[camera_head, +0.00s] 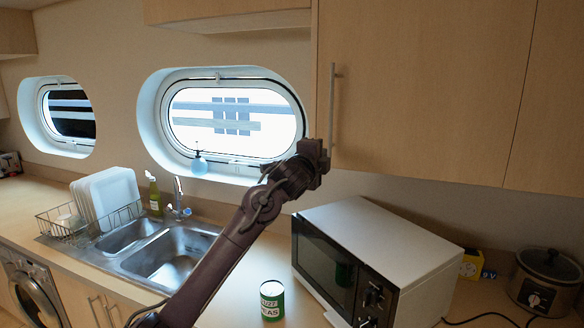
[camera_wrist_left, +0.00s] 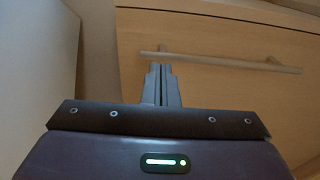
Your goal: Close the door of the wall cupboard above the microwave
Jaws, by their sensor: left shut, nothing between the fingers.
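The wall cupboard's pale wood door (camera_head: 425,85) is at the upper right of the head view, above the microwave (camera_head: 375,250). The door looks flush or nearly so; I cannot tell whether a small gap is left. Its metal bar handle (camera_head: 333,105) is upright near the left edge. My left gripper (camera_head: 325,156) is shut and empty at the door's lower left corner, just below the handle. In the left wrist view the shut fingertips (camera_wrist_left: 161,68) point at the door (camera_wrist_left: 225,95) beside the handle (camera_wrist_left: 220,61). Contact cannot be told. My right gripper is out of view.
A green can (camera_head: 271,300) stands on the counter left of the microwave. A slow cooker (camera_head: 545,283) and a yellow box (camera_head: 472,264) are at the right. The sink (camera_head: 170,255) and dish rack (camera_head: 90,225) are at the left, with oval portholes (camera_head: 235,118) behind.

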